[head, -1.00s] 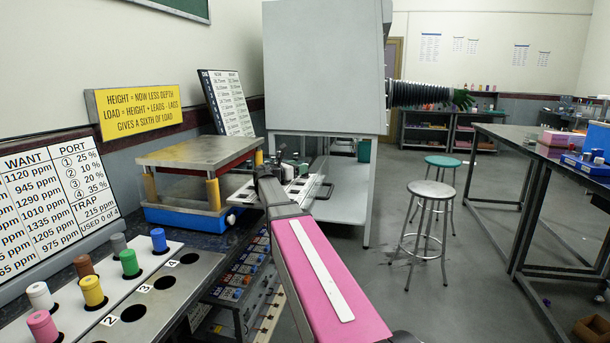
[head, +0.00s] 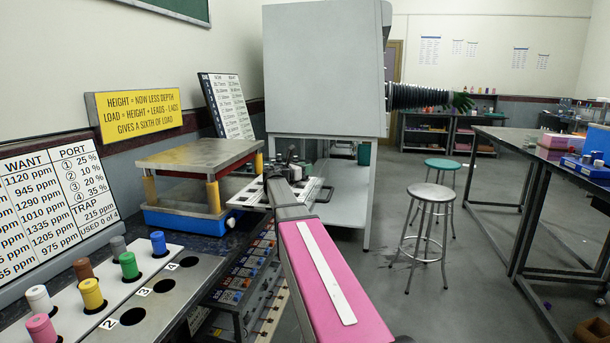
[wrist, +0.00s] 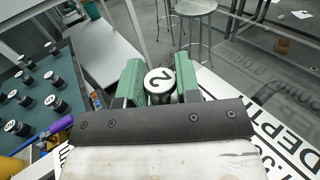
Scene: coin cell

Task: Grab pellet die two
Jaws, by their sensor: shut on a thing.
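Pellet die two (wrist: 159,80) is a dark cylinder with a white top marked 2, in the wrist view. My gripper (wrist: 160,90) is shut on it, with one green finger on each side. The die's lower part is hidden by the dark gripper plate. Several similar dark dies with white tops (wrist: 53,102) stand at the left of the wrist view, apart from my gripper. In the head view my arm reaches to the white plate (head: 307,190) by the grey cabinet. The die cannot be made out there.
A press with a blue base (head: 180,220) stands left of my arm. A panel with coloured plugs and numbered holes (head: 185,285) is at the lower left. Two stools (head: 431,192) and a dark table (head: 515,150) stand to the right, with open floor between.

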